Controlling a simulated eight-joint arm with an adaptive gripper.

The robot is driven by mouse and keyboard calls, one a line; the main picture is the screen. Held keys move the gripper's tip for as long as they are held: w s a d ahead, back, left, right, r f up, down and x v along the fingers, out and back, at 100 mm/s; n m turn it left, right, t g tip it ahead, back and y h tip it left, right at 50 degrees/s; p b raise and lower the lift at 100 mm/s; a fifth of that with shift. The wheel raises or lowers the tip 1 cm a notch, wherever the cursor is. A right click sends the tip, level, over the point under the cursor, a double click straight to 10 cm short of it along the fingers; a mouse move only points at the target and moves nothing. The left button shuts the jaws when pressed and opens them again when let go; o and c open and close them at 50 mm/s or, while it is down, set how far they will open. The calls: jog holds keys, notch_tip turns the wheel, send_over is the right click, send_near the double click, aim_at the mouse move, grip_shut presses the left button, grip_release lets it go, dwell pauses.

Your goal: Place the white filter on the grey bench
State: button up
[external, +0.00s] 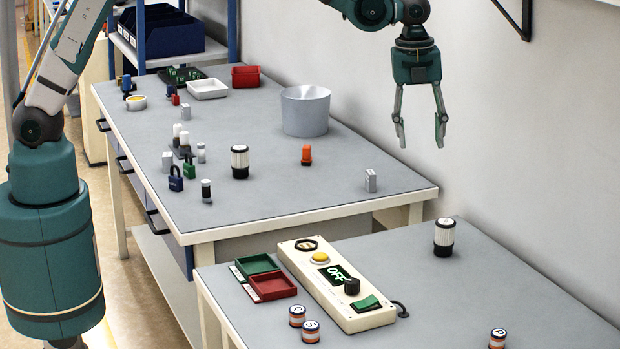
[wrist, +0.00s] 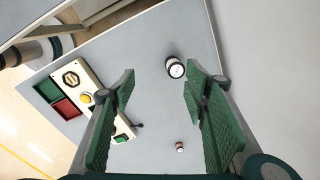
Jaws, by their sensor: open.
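A white filter with black ends (external: 444,238) stands upright on the near grey bench (external: 480,290), close to its back edge. In the wrist view the filter (wrist: 175,67) appears beyond the fingertips, nearer the right finger. A similar white filter with black ends (external: 240,162) stands upright on the far grey-topped bench (external: 270,195). My gripper (external: 420,142) is open and empty, pointing down, well above the near bench and its filter. Its green finger pads (wrist: 160,80) show spread apart in the wrist view.
A control panel (external: 335,285) and green and red trays (external: 272,288) occupy the near bench's left. Small striped cylinders (external: 497,338) stand near its front. The far bench holds a metal bowl (external: 305,110), an orange item (external: 306,155) and padlocks. The near bench's middle is clear.

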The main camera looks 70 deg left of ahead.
jog(key=s+a+r+n+t, duration=0.3)
jog(key=s+a+r+n, duration=0.8)
jog(key=s+a+r, duration=0.6)
jog(key=s+a+f+n+t, duration=0.1)
jog(key=s+a+n, duration=0.3)
jog(key=s, duration=0.5)
jog(key=s+a+f+n+t, duration=0.1)
jog(key=s+a+f+n, duration=0.2)
jog(key=s, duration=0.6)
jog(key=s+a+f+n+t, duration=0.1)
jog(key=s+a+n, duration=0.4)
jog(key=s, duration=0.4)
jog(key=shift+a+f, duration=0.4)
jog(key=shift+a, duration=0.4)
